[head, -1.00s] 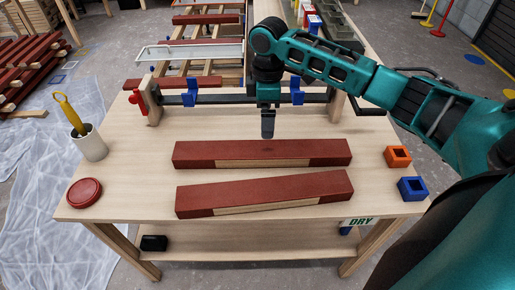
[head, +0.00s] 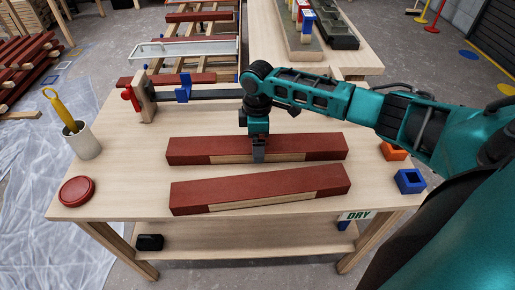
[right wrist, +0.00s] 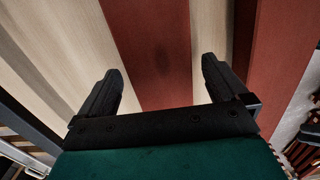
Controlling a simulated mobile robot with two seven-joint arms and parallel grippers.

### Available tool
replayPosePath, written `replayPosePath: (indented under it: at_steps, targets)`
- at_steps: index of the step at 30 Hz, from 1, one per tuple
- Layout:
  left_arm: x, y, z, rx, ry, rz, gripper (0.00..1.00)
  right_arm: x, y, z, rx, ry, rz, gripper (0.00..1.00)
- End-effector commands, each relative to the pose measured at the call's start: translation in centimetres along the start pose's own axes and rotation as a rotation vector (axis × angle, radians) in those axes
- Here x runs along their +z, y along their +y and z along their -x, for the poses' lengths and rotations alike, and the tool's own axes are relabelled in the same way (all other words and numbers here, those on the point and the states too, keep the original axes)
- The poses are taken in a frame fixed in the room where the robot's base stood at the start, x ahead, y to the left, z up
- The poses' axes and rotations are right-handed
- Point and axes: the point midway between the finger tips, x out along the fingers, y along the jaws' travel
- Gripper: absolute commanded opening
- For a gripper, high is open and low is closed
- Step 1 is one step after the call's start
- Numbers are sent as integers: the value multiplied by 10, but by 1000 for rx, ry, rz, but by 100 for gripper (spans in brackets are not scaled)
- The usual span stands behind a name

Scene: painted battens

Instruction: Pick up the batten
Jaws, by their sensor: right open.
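Two dark red battens with bare wood strips along their front faces lie on the pale workbench (head: 110,165). The far batten (head: 190,148) lies nearly straight across it; the near batten (head: 215,191) is slightly angled. My right gripper (head: 258,156) is open at the middle of the far batten. In the right wrist view the far batten (right wrist: 145,45) runs between the spread fingers (right wrist: 160,85), one on each side, with no grip on it. How far down the fingertips reach is hard to tell. The near batten (right wrist: 270,45) shows beyond the right finger. My left gripper is out of view.
A dark clamp bar (head: 215,95) with a blue clamp (head: 184,88) spans the bench behind. At left stand a white cup (head: 83,145) with a yellow-handled tool and a red lid (head: 77,191). Orange (head: 393,152) and blue (head: 410,181) square blocks sit at right.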

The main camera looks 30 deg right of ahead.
Motion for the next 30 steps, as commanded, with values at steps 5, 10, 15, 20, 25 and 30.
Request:
replayPosePath:
  at_steps: [5,10,15,20,25,30]
  targets:
    - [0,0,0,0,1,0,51,0,0,0,0,0,0,90]
    - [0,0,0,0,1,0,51,0,0,1,0,0,0,74]
    - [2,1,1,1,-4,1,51,0,0,1,0,0,0,58]
    - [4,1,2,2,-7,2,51,0,0,1,0,0,0,43]
    - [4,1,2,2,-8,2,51,0,0,1,0,0,0,26]
    - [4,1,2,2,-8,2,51,0,0,1,0,0,0,10]
